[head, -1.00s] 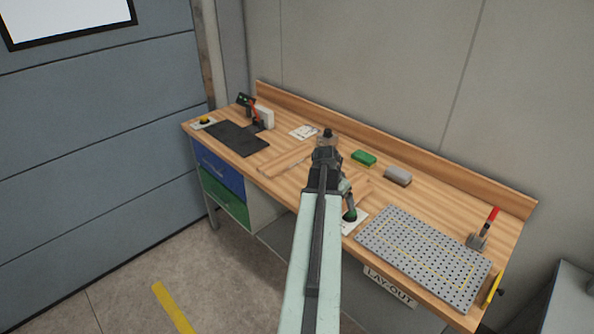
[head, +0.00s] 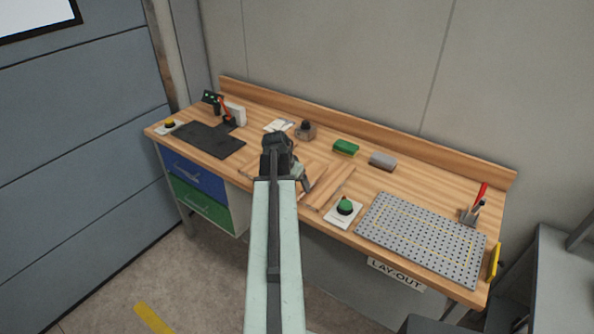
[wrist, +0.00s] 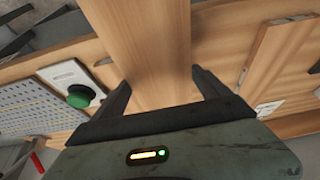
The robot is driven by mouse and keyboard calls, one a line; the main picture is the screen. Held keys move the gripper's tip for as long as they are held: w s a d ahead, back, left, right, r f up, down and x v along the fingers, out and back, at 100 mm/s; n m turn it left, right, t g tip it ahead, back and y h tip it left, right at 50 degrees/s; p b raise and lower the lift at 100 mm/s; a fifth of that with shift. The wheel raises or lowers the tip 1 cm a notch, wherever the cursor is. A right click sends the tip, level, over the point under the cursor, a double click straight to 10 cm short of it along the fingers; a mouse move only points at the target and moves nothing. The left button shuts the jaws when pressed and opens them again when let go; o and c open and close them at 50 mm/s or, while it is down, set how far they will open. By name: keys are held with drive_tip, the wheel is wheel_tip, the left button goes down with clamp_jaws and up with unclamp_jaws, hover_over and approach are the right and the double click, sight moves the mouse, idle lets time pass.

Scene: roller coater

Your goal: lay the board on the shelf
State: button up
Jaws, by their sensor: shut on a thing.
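A light wooden board (wrist: 155,50) fills the middle of the wrist view and runs upward between the two dark fingers. My gripper (wrist: 160,80) is shut on it. In the head view my gripper (head: 286,168) is over the middle of the bench, partly hidden by my arm. The held board is hard to tell apart there from the similar wood of the bench. I cannot single out the shelf for certain in either view.
The wooden bench (head: 395,205) carries a perforated grey plate (head: 422,238), a green button (head: 345,206), a green block (head: 346,147), a grey block (head: 383,160) and a black mat (head: 208,140). A grey stand (head: 560,270) is at the right.

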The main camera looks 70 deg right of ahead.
drive_tip(key=w+d, duration=0.1)
drive_tip(key=d, duration=0.3)
drive_tip(key=w+d+f+b, duration=0.1)
drive_tip(key=w+d, duration=0.1)
drive_tip(key=d, duration=0.3)
drive_tip(key=w+d, duration=0.1)
drive_tip(key=d, duration=0.4)
drive_tip(key=shift+w+f, duration=0.2)
drive_tip(key=shift+w, duration=0.1)
drive_tip(key=f+b, duration=0.2)
drive_tip(key=b, duration=0.1)
drive_tip(key=f+b, duration=0.1)
drive_tip(key=f, duration=0.1)
drive_tip(key=shift+w+d, duration=0.1)
drive_tip(key=shift+d, duration=0.2)
drive_tip(key=shift+r, duration=0.2)
drive_tip(key=shift+f, duration=0.1)
drive_tip(key=o, duration=1.5)
drive_tip(key=shift+a+r+p, duration=0.1)
drive_tip(key=shift+r+p, duration=0.35)
drive_tip(key=p+v, duration=1)
drive_tip(key=v, duration=0.1)
drive_tip(key=shift+a+r, duration=0.1)
drive_tip(key=shift+r, duration=0.1)
